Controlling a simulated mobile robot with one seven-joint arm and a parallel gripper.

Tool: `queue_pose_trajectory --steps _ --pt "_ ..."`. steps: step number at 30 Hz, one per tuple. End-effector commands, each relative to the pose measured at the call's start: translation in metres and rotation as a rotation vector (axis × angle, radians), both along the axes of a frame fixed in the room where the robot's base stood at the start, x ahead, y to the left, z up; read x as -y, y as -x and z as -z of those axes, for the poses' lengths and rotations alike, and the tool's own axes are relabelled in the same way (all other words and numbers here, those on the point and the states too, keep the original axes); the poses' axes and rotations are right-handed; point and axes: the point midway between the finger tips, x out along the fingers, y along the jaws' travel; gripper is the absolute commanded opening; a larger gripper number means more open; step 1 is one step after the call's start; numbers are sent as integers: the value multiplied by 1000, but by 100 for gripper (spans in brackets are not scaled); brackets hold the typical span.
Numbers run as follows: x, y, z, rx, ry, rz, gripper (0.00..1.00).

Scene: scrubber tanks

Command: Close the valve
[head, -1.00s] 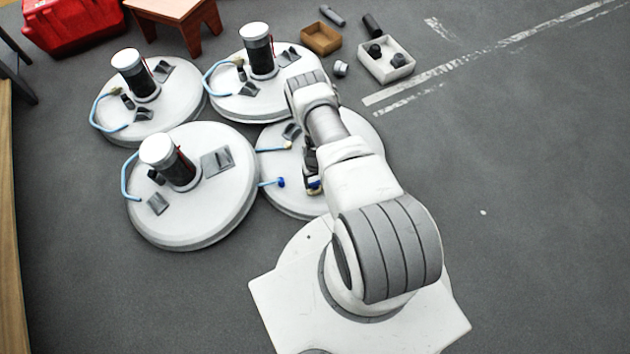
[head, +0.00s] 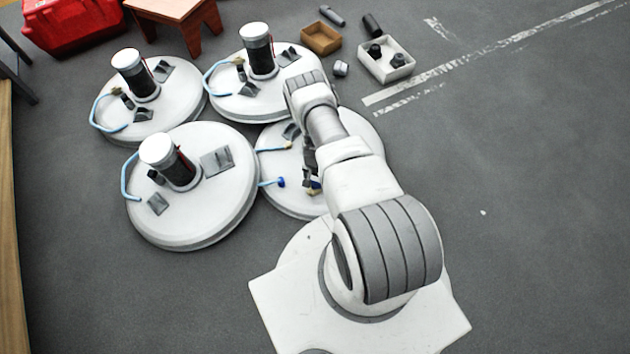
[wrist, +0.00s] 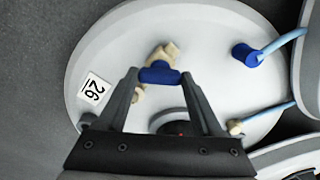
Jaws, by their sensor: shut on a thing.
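The valve (wrist: 165,52) has a brass-coloured body and a blue handle (wrist: 160,76), on a round white tank lid (wrist: 215,25) in the wrist view. My gripper (wrist: 160,78) has one finger at each end of the blue handle and is shut on it. In the head view my gripper (head: 312,178) is low over the nearest right lid (head: 283,205), partly hidden by my arm. The valve is mostly hidden there, with a brass bit showing below the fingers.
Other lids with black canisters (head: 175,168) stand close by at left. An open white box (head: 386,73) lies behind. The floor at right is clear.

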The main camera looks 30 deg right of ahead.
Motion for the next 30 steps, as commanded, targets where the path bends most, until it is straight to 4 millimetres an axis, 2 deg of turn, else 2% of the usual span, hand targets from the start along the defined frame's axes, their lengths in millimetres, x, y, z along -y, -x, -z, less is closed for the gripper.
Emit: queue_pose_trajectory --steps 15,21,30 --pt "0 0 0 1 1 447 12" --pt "0 0 0 1 1 558 12" --pt "0 0 0 1 1 636 12"
